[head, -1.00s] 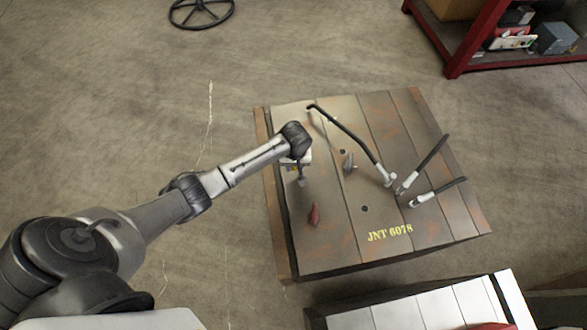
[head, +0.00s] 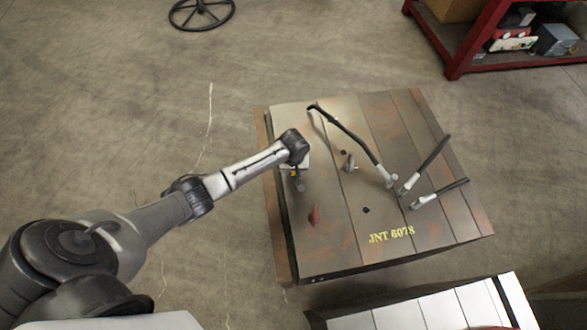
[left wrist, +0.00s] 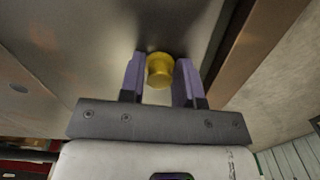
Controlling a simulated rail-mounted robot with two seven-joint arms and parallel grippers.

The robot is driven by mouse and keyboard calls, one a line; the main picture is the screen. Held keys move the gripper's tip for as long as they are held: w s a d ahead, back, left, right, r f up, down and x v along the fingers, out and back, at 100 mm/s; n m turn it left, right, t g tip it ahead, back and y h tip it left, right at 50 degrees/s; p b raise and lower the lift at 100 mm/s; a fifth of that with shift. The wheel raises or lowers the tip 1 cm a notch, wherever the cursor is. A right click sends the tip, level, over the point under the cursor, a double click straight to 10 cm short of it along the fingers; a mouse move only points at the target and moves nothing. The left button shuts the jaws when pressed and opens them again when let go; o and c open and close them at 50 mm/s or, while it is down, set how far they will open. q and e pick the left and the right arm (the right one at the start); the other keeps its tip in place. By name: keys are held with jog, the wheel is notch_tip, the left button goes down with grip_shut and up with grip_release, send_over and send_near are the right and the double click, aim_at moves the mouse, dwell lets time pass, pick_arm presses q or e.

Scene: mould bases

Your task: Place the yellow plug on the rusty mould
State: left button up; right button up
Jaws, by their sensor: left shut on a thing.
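The rusty mould (head: 335,245) is a large block with a brown, rust-stained top marked "JNT 6078", at the centre right of the head view. My left gripper (head: 297,182) is over the left part of its top, pointing down. In the left wrist view my left gripper (left wrist: 160,80) is shut on the yellow plug (left wrist: 160,72), a small round-headed piece between the two purple fingers. A bit of yellow also shows at the gripper in the head view. The mould's surface (left wrist: 60,45) lies beyond the plug; I cannot tell whether they touch. My right gripper is not in view.
A second, pale-topped block (head: 430,310) is in front. A red shelf (head: 457,62) is at upper right.

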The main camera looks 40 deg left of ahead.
pick_arm(q)
jog(key=o, duration=0.9)
jog(key=shift+f, duration=0.1)
jog(key=shift+r+p, duration=1.35)
jog(key=shift+r, duration=4.85)
jog(key=s+d+f+m+t, duration=0.25)
jog(key=s+d+m, duration=0.5)
jog(key=s, duration=0.65)
jog(key=s+d+r+m, duration=0.1)
jog(key=s+r, duration=0.1)
jog(key=s, duration=0.5)
jog(key=s+d+r+m+t, duration=0.1)
jog(key=s+r+m, duration=0.1)
jog(key=s, duration=0.5)
jog(key=shift+r, duration=0.65)
jog(key=shift+d, duration=0.15)
